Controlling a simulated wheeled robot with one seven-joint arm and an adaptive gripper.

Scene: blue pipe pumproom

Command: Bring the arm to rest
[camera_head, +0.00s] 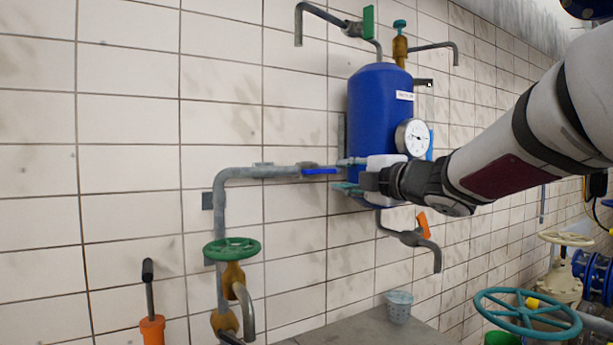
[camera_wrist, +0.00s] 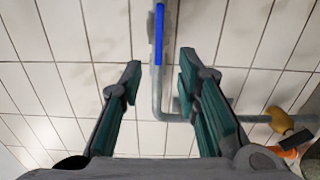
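My arm (camera_head: 530,140) reaches in from the right of the head view, stretched out toward the tiled wall. My gripper (camera_head: 343,175) is in front of the lower part of the blue tank, at the right end of the grey pipe. In the wrist view my gripper (camera_wrist: 160,66) is open, its two dark green fingers apart with nothing held. The grey pipe (camera_wrist: 157,90) with a blue lever (camera_wrist: 158,35) shows in the gap between the fingers. I cannot tell how far the fingertips are from it.
The blue tank (camera_head: 368,105) has a round gauge (camera_head: 413,137). A green valve wheel (camera_head: 231,250) is at lower left, near an orange-based tool (camera_head: 152,328). A grey cup (camera_head: 398,306) stands on a bench (camera_head: 350,330). A teal wheel (camera_head: 527,313) is at lower right.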

